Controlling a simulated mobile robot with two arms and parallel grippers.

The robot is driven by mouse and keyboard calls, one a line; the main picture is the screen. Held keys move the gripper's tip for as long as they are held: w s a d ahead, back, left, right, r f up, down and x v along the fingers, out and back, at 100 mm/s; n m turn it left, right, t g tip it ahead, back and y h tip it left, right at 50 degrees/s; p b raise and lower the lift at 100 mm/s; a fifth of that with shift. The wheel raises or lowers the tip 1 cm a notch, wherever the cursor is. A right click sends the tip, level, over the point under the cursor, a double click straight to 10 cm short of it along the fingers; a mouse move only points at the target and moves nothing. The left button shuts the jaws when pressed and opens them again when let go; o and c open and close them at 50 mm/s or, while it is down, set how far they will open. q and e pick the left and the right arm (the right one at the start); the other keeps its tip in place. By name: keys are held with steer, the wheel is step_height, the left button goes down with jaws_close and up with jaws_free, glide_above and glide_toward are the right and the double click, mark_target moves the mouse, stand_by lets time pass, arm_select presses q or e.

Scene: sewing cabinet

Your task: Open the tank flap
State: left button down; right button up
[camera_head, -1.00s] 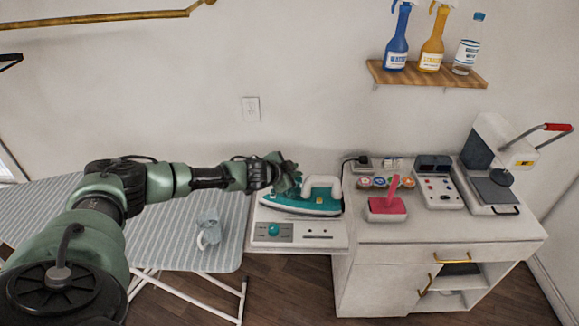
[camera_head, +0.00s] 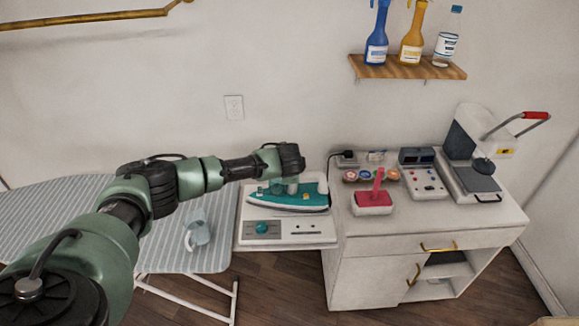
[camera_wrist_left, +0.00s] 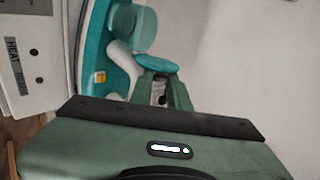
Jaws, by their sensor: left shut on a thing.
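The teal iron (camera_head: 270,199) lies flat on its white station (camera_head: 262,236), its white handle (camera_head: 322,186) at the right. My left gripper (camera_head: 291,188) points down over the iron's top and hides part of it. In the left wrist view the gripper's fingers (camera_wrist_left: 159,92) are close together and reach to a round teal piece (camera_wrist_left: 158,63) on the iron, which looks like the tank flap. The gripper is shut on it. The fingers partly hide the grip, and I cannot tell how far the flap is raised. My right gripper is not in view.
A glass pitcher (camera_head: 198,232) stands on the striped ironing board (camera_head: 60,215) at the left. A pink-topped item (camera_head: 372,201), a control box (camera_head: 421,178) and a heat press (camera_head: 478,165) stand on the white cabinet at the right. Bottles stand on the wall shelf above.

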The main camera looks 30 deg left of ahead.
arm_select(q)
steer(key=shift+f, duration=0.1)
steer(key=c, duration=1.4)
jaws_free()
steer(key=shift+d, duration=0.1)
steer(key=shift+o, duration=0.2)
steer(key=shift+s, duration=0.1)
steer(key=b+v, duration=0.2)
steer(key=v, duration=0.5)
steer(key=shift+s+r, duration=0.2)
steer(key=shift+r, duration=0.05)
steer(key=shift+d, duration=0.15)
